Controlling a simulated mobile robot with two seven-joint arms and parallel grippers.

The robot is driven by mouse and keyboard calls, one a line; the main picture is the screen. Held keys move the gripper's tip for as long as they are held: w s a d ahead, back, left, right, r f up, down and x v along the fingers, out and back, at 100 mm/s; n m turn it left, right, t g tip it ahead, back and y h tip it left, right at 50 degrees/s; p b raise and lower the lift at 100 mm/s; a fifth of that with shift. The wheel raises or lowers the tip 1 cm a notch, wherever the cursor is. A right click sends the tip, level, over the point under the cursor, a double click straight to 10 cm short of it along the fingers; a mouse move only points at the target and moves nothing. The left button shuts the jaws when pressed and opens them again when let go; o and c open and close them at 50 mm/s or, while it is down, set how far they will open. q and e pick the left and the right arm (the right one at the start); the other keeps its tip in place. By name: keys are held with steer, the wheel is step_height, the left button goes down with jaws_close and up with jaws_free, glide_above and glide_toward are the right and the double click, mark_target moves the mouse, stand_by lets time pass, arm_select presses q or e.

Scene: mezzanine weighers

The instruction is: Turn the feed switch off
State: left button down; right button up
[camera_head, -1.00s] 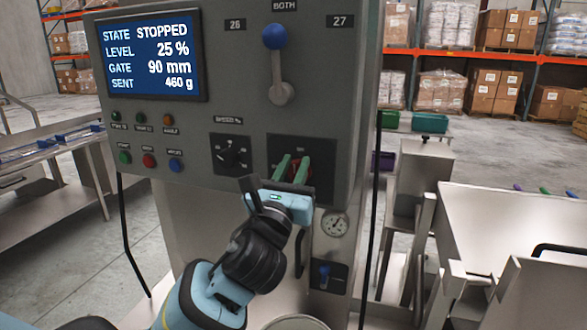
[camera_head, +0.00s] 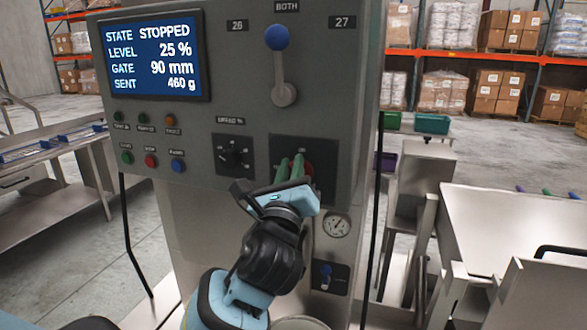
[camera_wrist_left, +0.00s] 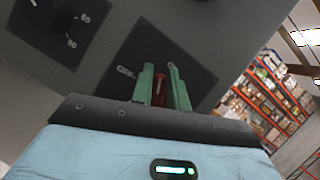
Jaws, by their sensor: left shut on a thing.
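The feed switch is a red handle (camera_head: 308,169) on a black plate (camera_head: 322,155) at the lower right of the grey control panel. My left gripper (camera_head: 291,167) is at this plate with its green fingers pointing into the panel. In the left wrist view the red handle (camera_wrist_left: 159,90) stands between the two fingers (camera_wrist_left: 160,85), and they are shut on it. The fingers hide part of the handle, and the plate's marks are too small to read. The screen (camera_head: 152,55) reads STOPPED, level 25 %, gate 90 mm, sent 460 g. My right gripper is not in view.
Steel tables flank the panel. Shelves with boxes stand behind.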

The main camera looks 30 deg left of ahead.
arm_select(q)
steer(key=n+g, duration=0.2)
steer(key=n, duration=0.3)
steer(key=f+n+g+y, duration=0.1)
steer(key=n+g, duration=0.1)
steer(key=n, duration=0.3)
steer(key=a+f+n+g+y, duration=0.1)
steer(key=n, duration=0.4)
steer(key=shift+f+g, duration=0.15)
steer(key=shift+g, duration=0.25)
steer(key=c, duration=1.4)
jaws_free()
steer(key=shift+o, duration=0.2)
steer(key=shift+n, duration=0.3)
